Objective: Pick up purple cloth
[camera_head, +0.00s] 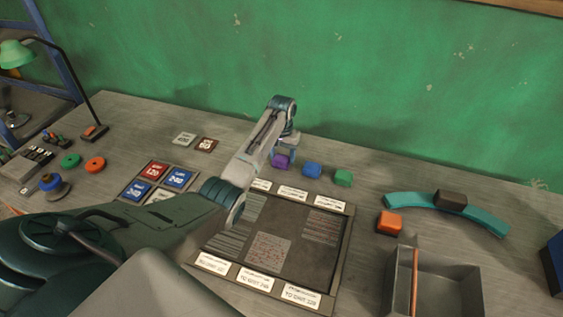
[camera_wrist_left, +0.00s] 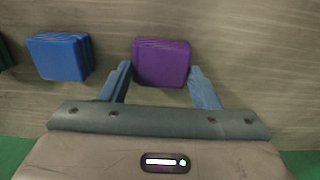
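The purple cloth (camera_head: 280,160) is a small folded block on the table at the back, left of the blue one. In the left wrist view the purple cloth (camera_wrist_left: 162,62) lies just beyond and between the fingertips. My left gripper (camera_wrist_left: 160,82) is open, one finger on each side of the cloth's near end. In the head view my left gripper (camera_head: 288,146) is over the cloth and partly hides it. I cannot tell whether the fingers touch the cloth. My right gripper is not in view.
A blue folded cloth (camera_head: 312,169) and a green one (camera_head: 343,177) lie to the right. A framed board with labels (camera_head: 345,240) is in front. A grey bin (camera_head: 455,285), an orange block (camera_head: 389,222) and a teal curved piece (camera_head: 485,216) are at right. A green wall (camera_head: 400,80) stands behind.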

